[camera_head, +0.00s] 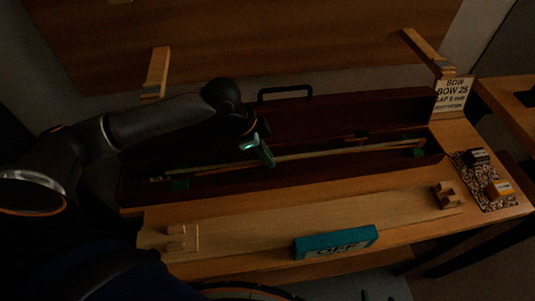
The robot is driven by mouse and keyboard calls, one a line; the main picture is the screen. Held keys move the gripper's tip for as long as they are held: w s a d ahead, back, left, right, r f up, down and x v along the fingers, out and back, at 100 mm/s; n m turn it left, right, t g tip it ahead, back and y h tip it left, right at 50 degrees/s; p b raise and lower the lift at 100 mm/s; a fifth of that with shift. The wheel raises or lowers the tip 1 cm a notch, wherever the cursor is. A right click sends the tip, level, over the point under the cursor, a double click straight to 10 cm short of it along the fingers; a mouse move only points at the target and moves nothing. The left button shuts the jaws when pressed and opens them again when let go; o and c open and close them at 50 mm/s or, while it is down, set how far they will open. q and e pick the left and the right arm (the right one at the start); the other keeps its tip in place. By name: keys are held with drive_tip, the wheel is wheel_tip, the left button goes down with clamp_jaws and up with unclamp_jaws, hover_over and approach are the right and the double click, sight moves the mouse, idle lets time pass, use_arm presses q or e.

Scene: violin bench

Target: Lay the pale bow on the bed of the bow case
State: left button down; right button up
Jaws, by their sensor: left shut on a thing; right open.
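The bow case (128,192) is a long dark red box, open, along the back of the bench. The pale bow (350,150) is a long thin stick running left to right over the case's inside. My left gripper (267,157) is shut on the bow near its middle, over the case. Whether the bow touches the bed I cannot tell in the dim light. Green pads show in the case near its left end (180,184) and its right end (418,152). My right gripper is not in view.
A pale board (320,213) lies in front of the case, with wooden rests at its left (182,238) and right (447,195). A teal block (336,242) marked OFF sits at the front edge. A speckled mat (488,193) with small boxes and a sign (453,93) are at right.

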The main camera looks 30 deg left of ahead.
use_arm(q)
drive_tip(key=shift+f, duration=0.15)
drive_tip(key=c, duration=0.8)
unclamp_jaws()
drive_tip(key=shift+c, duration=0.2)
drive_tip(key=p+v, duration=0.1)
drive_tip(key=v, duration=1.1)
drive_tip(key=shift+r, duration=0.25)
